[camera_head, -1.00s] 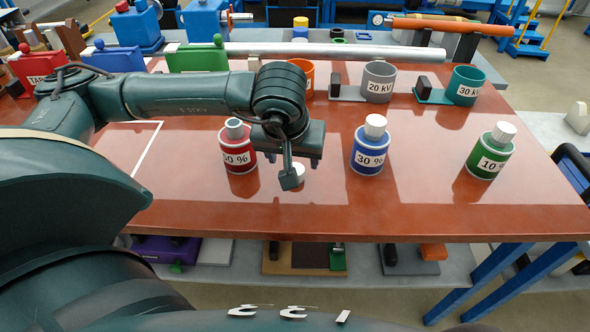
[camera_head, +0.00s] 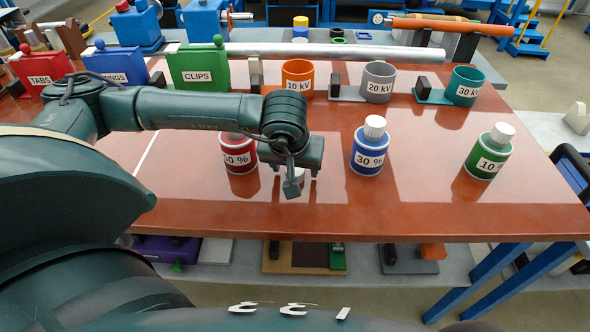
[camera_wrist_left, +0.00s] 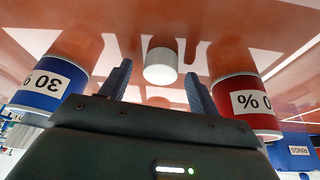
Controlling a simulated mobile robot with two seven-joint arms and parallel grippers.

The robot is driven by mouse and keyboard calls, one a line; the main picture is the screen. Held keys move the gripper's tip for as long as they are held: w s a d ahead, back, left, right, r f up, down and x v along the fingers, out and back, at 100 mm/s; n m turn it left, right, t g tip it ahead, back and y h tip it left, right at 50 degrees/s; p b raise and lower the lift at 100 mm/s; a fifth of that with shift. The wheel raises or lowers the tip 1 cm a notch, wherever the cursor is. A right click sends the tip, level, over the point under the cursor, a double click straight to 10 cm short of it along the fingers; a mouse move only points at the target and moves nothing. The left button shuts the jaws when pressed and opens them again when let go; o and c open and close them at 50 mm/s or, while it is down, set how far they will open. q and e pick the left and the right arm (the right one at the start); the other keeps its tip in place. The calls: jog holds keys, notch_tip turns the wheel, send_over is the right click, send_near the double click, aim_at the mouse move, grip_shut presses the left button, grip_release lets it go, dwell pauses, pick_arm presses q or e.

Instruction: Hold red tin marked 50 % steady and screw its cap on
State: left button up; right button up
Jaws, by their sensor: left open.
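The red tin marked 50 % (camera_head: 238,158) stands upright on the red-brown table, its top hidden behind my left arm. It also shows at the right of the left wrist view (camera_wrist_left: 246,100). A loose white cap (camera_wrist_left: 160,66) rests on the table between the red tin and the blue tin. In the head view my left gripper (camera_head: 296,178) is low over the cap and hides most of it. In the wrist view my left gripper (camera_wrist_left: 160,86) is open, with its fingers pointing toward the cap on either side and nothing held. My right gripper is out of view.
The capped blue tin marked 30 % (camera_head: 368,153) stands close to the right of my left gripper. A capped green tin marked 10 % (camera_head: 489,154) stands farther right. Labelled cups, such as the orange one (camera_head: 298,79), line the back. The table's front strip is clear.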

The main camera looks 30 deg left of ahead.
aim_at(295, 170)
pick_arm(q)
jog(key=shift+c, duration=0.5)
jog(key=c, duration=1)
jog(key=shift+o, duration=0.2)
jog(key=shift+r, duration=0.1)
notch_tip(295, 170, up, 10)
jog(key=s+d+f+m, duration=0.1)
jog(key=d+f, duration=0.1)
jog(key=s+d+f+m+h, duration=0.1)
jog(key=d+f+m, duration=0.1)
jog(key=f, duration=0.1)
jog(key=s+d+f+m, duration=0.1)
jog(key=d+f, duration=0.1)
jog(key=d, duration=0.1)
jog(key=shift+s+d+f+t+h, duration=0.1)
jog(key=shift+s+f+t+h, duration=0.1)
jog(key=shift+s+t+h, duration=0.15)
